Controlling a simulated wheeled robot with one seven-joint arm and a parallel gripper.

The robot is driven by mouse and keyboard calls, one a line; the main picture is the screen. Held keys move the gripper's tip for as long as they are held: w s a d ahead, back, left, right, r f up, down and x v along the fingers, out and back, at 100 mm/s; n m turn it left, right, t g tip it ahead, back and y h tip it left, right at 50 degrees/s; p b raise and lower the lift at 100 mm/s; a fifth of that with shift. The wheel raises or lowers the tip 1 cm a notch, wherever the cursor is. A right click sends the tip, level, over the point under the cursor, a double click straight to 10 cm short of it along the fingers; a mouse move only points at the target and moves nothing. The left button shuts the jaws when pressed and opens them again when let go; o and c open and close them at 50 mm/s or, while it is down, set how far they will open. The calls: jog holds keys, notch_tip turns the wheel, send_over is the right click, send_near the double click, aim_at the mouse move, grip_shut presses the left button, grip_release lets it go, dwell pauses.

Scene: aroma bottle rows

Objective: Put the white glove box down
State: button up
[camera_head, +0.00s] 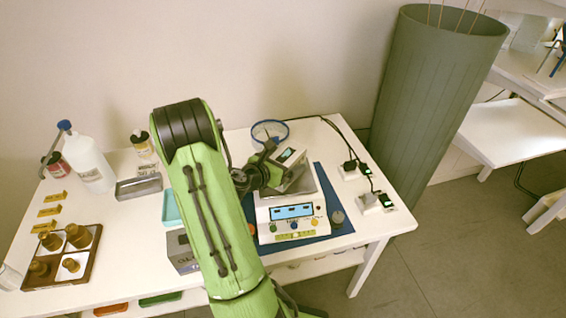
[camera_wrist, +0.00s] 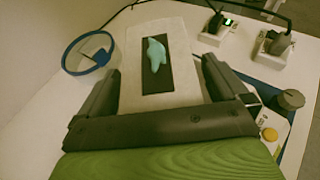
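The white glove box (camera_wrist: 182,88) has a dark slot on top with a teal glove poking out. It lies between the two fingers of my gripper (camera_wrist: 162,75), which sit close against both sides. In the head view the box (camera_head: 291,154) is at the far end of my arm, over the metal top of the white device with a blue display (camera_head: 291,212). I cannot tell whether the box touches that top. My gripper (camera_head: 262,175) is partly hidden by my own arm in the head view.
A blue-rimmed round item (camera_head: 270,131) lies behind the box. Black adapters with cables (camera_head: 350,168) lie to the right. A small dark-capped knob or bottle (camera_head: 338,217) is near the device. A wooden tray with brown bottles (camera_head: 62,262) and a white bottle (camera_head: 88,163) stand left.

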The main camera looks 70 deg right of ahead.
jog(key=shift+w+a+r, duration=0.1)
jog(key=shift+r, duration=0.15)
jog(key=p+v, duration=0.1)
jog(key=v, duration=1)
jog(key=shift+a, duration=0.35)
jog(key=shift+w+r, duration=0.1)
jog(key=w+a+r+m+t+y, duration=0.2)
jog(key=w+a+m+t+y, duration=0.15)
jog(key=a+m, duration=0.4)
jog(key=w+a+r+m+t+y, duration=0.2)
jog(key=w+a+m+t+y, duration=0.15)
jog(key=a, duration=0.65)
jog(key=s+a+r+m+t+y, duration=0.1)
jog(key=a+r+y, duration=0.1)
jog(key=a, duration=0.6)
jog(key=s+a+r+m+t+y, duration=0.2)
jog(key=a+r+y, duration=0.1)
jog(key=a, duration=0.5)
jog(key=shift+s+a+r+y, duration=0.2)
jog(key=shift+a+r+y, duration=0.1)
jog(key=shift+r, duration=0.4)
